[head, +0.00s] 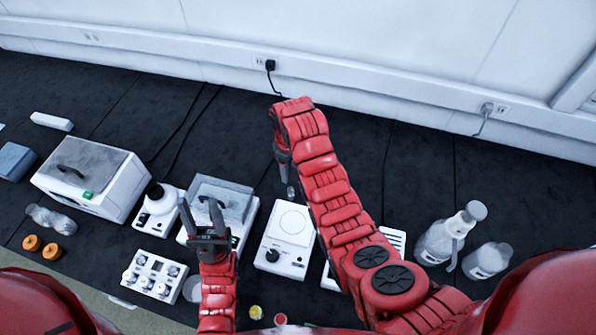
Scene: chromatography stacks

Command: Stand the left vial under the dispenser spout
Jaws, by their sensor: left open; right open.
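My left gripper (201,212) is open, its two dark fingers spread and pointing up the picture over the front of a white machine with a grey lid. No object shows between them. My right gripper (285,170) points down above the black bench, partly hidden by its own red arm. A small pale piece (291,191) shows just below it; I cannot tell whether it is a vial. A yellow-topped item (256,312) and a red-topped item (280,319) stand at the front edge and may be vials. I cannot surely pick out the dispenser spout.
A large grey-lidded machine (92,182) stands at left, a round-topped white device (157,208) beside it. A white knobbed block (153,275) and a white plate device (288,238) are near the front. Bottles (441,240) stand at right. The back of the bench is mostly clear.

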